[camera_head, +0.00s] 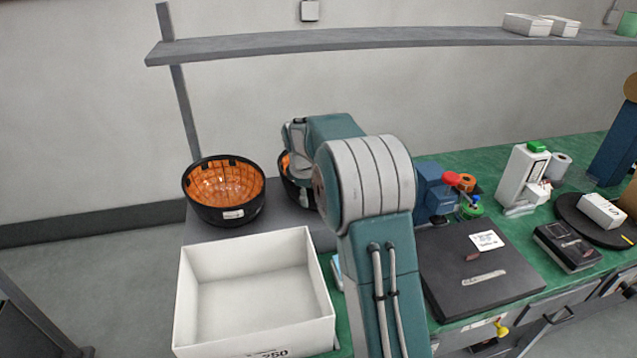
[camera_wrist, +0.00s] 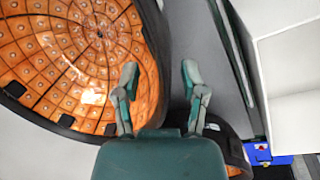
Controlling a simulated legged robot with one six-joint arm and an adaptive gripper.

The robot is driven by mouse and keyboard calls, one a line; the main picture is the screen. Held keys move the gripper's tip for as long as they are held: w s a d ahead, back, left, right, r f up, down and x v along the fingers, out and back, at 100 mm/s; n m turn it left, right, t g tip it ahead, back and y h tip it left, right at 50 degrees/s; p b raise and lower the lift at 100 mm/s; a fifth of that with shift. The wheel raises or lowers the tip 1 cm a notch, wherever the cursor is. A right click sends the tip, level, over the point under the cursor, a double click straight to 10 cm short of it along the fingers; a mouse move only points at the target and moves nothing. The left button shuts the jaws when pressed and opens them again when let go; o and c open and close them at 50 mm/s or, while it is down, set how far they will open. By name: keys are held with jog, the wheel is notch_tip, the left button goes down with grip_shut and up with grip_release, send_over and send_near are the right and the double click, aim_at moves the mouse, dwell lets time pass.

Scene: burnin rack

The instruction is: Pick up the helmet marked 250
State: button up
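An upturned black helmet with an orange padded lining (camera_head: 222,186) sits on the grey surface at the left in the head view; its white tag is too small to read. A second helmet (camera_head: 287,180) is beside it to the right, mostly hidden behind my arm. In the wrist view, one orange-lined helmet (camera_wrist: 65,60) fills the left side, and part of another (camera_wrist: 228,148) shows below, behind my gripper's palm. I cannot tell which helmet is marked 250. My gripper (camera_wrist: 160,76) is open and empty, its fingers apart beside the large helmet's rim.
An open, empty white box (camera_head: 255,285), with "250" partly visible on its front, stands before the helmets. The green bench at right holds a dark flat case (camera_head: 475,270), a blue vise (camera_head: 432,192), a white bottle (camera_head: 522,175) and other items. A grey shelf (camera_head: 380,41) runs above.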

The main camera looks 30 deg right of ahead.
grip_shut()
jog(key=shift+r, duration=0.15)
